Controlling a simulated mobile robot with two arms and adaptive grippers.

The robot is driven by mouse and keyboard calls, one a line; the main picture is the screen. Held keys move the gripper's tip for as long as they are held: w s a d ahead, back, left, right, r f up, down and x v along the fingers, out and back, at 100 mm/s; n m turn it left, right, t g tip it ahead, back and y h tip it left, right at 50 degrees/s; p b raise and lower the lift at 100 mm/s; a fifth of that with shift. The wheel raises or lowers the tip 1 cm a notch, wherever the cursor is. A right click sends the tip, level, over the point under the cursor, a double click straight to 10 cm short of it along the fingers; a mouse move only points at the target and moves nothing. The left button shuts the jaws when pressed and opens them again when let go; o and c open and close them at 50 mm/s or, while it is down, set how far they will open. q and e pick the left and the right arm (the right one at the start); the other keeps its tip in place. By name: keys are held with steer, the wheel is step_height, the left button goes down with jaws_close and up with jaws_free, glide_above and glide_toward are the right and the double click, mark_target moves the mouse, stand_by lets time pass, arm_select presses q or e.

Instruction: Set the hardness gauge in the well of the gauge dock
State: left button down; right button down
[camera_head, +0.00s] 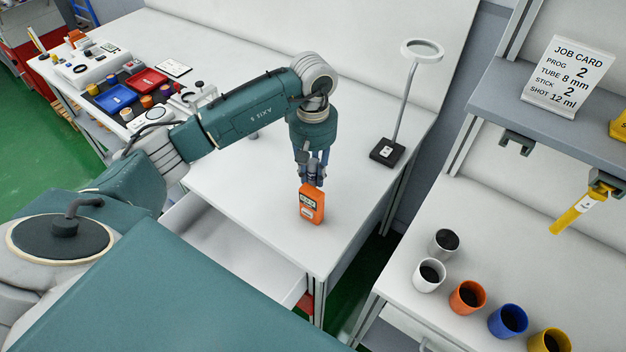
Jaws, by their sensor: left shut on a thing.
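The orange handheld device (311,206), which looks like the hardness gauge, stands upright with its dark display facing the camera. My left gripper (312,182) points down and is shut on the top of it. The gauge is over the front part of the white table (262,190). I cannot tell whether its lower end touches the tabletop. I cannot make out a gauge dock with a well in this view. My right gripper is not in view.
A stand with a black base (388,151) and a white ring is at the table's back right. An open drawer (235,245) is below the table's front. Several coloured cups (467,297) are on the right bench. Blue (116,98) and red (146,80) trays lie far left.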

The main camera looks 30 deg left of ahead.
mark_target(313, 184)
arm_select(q)
step_height(313, 184, down, 4)
steer(key=shift+f+p, duration=0.1)
steer(key=shift+p, duration=0.45)
steer(key=shift+f+b, duration=0.15)
steer(key=shift+b, duration=0.15)
steer(key=c, duration=1.5)
jaws_free()
steer(key=shift+o, duration=0.2)
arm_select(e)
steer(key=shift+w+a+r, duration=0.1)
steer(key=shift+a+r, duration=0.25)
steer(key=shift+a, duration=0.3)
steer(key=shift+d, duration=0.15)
